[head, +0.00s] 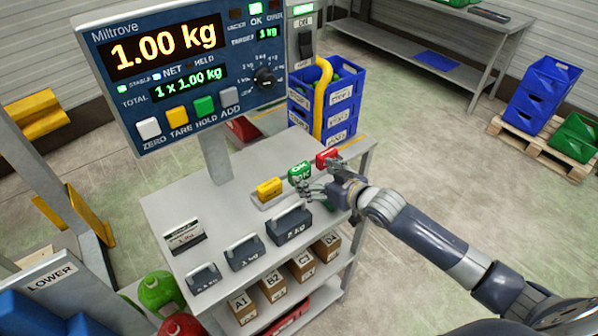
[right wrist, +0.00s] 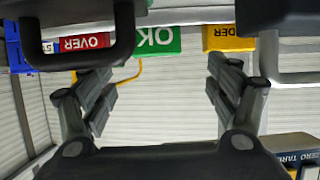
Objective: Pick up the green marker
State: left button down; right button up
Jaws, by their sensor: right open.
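The green marker (head: 299,171), lettered OK, stands on the bench top between a yellow marker (head: 269,188) and a red marker (head: 327,158). My right gripper (head: 312,188) is just in front of it, open and empty. In the right wrist view, the green marker (right wrist: 158,42) appears upside down, beyond the open fingers (right wrist: 160,85) and roughly between them. The red OVER marker (right wrist: 84,42) is to its left and the yellow marker (right wrist: 228,38) to its right there. I cannot tell the exact gap to the green marker. My left gripper is not in view.
Several dark weights with handles, one (head: 289,224) close to my right gripper, line the bench's front. A scale display (head: 180,70) rises at the back. Blue crates (head: 325,112) stand behind the bench. Boxes (head: 272,285) fill the lower shelf.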

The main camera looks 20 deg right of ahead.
aim_at(301, 168)
jog(key=shift+w+a+f, duration=0.15)
jog(key=shift+w, duration=0.2)
jog(key=shift+w+f, duration=0.1)
jog(key=shift+w, duration=0.4)
jog(key=p+x, duration=0.1)
jog(key=x, duration=0.2)
jog(key=shift+w+f, duration=0.2)
jog(key=shift+w, duration=0.15)
jog(key=shift+w+a+f+p, duration=0.15)
jog(key=shift+w+f+p, duration=0.05)
jog(key=shift+w+p, duration=0.1)
jog(key=c, duration=1.1)
